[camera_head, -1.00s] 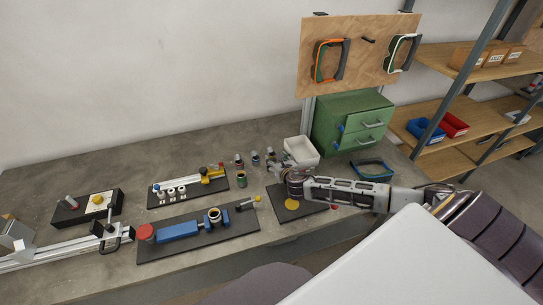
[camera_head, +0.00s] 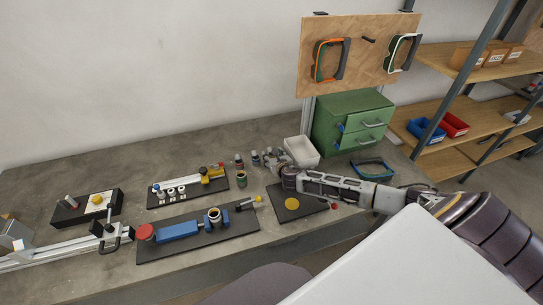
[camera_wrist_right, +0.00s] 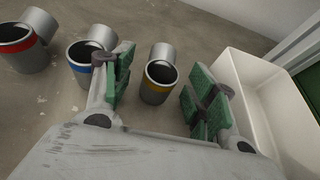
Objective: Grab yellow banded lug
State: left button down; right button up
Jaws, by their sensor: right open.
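The yellow banded lug (camera_wrist_right: 158,80) is a grey metal piece with a dark open mouth and a yellow ring. In the right wrist view it shows between the two green-padded fingers of my right gripper (camera_wrist_right: 165,80), with gaps on both sides. The gripper is open and empty. In the head view, my right gripper (camera_head: 276,160) is over the bench by the lugs and partly covers that spot, so the yellow band is hard to make out there. My left gripper is not in view.
A blue banded lug (camera_wrist_right: 83,66) stands close beside the left finger, with a red banded lug (camera_wrist_right: 22,48) further left. A white bin (camera_wrist_right: 245,75) is close to the right finger. A green drawer cabinet (camera_head: 350,122) stands behind, and a dark board (camera_head: 309,207) lies in front.

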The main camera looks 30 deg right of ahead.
dwell(0.5)
jog(key=c, duration=1.1)
jog(key=shift+w, duration=0.1)
jog(key=shift+r+p, duration=0.4)
jog(key=shift+r, duration=4.65)
